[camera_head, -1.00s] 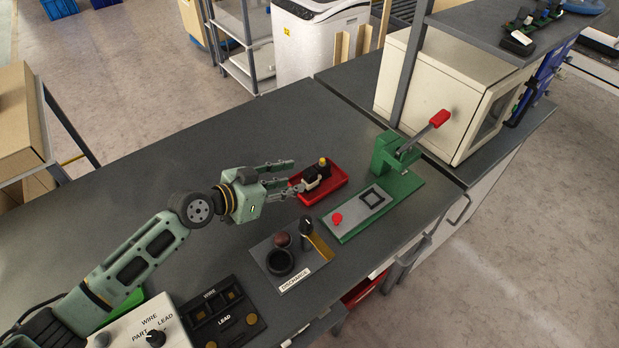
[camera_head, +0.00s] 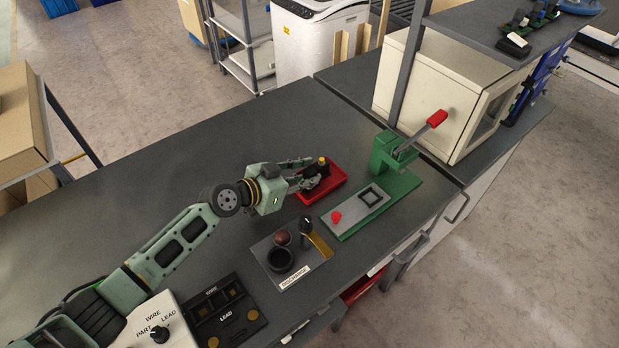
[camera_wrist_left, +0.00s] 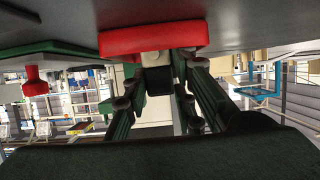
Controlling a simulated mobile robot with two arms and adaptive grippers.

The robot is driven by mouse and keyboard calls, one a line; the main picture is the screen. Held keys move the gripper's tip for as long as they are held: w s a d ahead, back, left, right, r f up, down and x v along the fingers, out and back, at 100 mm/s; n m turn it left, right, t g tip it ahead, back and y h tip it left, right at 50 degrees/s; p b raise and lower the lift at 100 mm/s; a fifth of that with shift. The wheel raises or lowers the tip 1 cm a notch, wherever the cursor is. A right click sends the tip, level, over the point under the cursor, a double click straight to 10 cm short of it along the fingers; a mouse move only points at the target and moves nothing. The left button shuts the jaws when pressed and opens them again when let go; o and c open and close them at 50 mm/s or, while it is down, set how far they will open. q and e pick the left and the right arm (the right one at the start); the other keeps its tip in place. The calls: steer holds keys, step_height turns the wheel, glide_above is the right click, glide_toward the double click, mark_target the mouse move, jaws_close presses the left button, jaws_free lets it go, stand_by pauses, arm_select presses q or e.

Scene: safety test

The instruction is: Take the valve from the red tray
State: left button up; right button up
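The red tray (camera_head: 333,187) lies on the dark bench, and the valve (camera_head: 323,167), dark with a yellow top, stands in it. My left gripper (camera_head: 316,173) reaches in from the left at the tray, with its fingers on either side of the valve. In the left wrist view the picture is inverted: the tray (camera_wrist_left: 152,40) is at the top. The valve's pale and black body (camera_wrist_left: 159,78) shows between my fingers (camera_wrist_left: 155,82), which look spread around it. Firm contact on both sides does not show. My right gripper is not in view.
A green lever press (camera_head: 395,160) stands just right of the tray. A plate marked DISCHARGE (camera_head: 300,277) with a black ring and knobs lies in front of it. A control box (camera_head: 165,325) and LEAD panel (camera_head: 225,317) are at front left. The bench behind my arm is clear.

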arm_select(q)
jaws_close()
